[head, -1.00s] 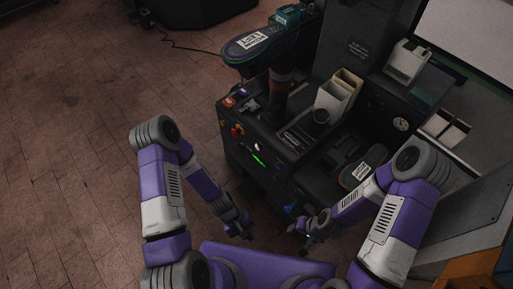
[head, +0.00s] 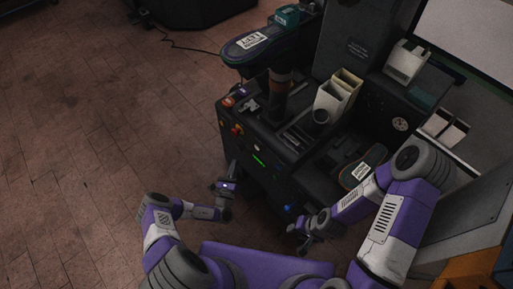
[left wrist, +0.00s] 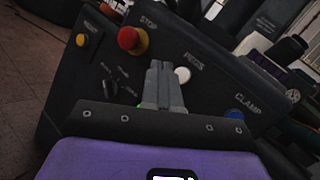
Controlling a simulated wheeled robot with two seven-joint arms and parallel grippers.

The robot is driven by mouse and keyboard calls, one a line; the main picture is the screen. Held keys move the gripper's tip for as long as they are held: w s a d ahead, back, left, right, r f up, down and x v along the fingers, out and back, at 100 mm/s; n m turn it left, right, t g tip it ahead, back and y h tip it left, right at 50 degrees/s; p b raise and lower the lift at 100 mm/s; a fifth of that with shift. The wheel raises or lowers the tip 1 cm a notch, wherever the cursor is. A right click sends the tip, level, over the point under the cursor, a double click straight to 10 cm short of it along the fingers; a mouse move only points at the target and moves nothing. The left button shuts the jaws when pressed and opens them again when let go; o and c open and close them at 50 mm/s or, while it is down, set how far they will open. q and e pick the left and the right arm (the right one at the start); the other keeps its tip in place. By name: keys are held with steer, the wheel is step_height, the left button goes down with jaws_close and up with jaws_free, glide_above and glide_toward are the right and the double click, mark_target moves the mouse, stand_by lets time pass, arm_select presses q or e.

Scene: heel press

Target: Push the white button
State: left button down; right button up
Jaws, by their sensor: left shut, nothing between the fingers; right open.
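The white button (left wrist: 183,74) sits on the sloped front panel of the black press, beside the label "PECIS" or similar in the left wrist view. It shows small in the head view (head: 256,148). My left gripper (head: 233,166) is shut and empty, raised in front of the panel. In the left wrist view its closed fingertips (left wrist: 162,65) appear just left of the white button and overlap the panel; I cannot tell the gap to the panel. My right gripper (head: 300,242) is open and empty, low at the press's front right.
Near the white button are a red stop button (left wrist: 131,38), a yellow button (left wrist: 81,40), a black knob (left wrist: 110,88) and a blue clamp button (left wrist: 236,115). The floor at left is clear.

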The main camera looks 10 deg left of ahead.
mark_target(257, 147)
stand_by(0.3)
arm_select(q)
steer(key=w+d+b, duration=0.3)
steer(key=w+d, duration=0.2)
steer(key=w, duration=0.2)
steer(key=shift+d, duration=0.2)
steer(key=shift+w+d, duration=0.1)
stand_by(2.0)
steer(key=shift+w+d+b, duration=0.15)
steer(key=shift+w+b, duration=0.1)
steer(key=shift+b, duration=0.05)
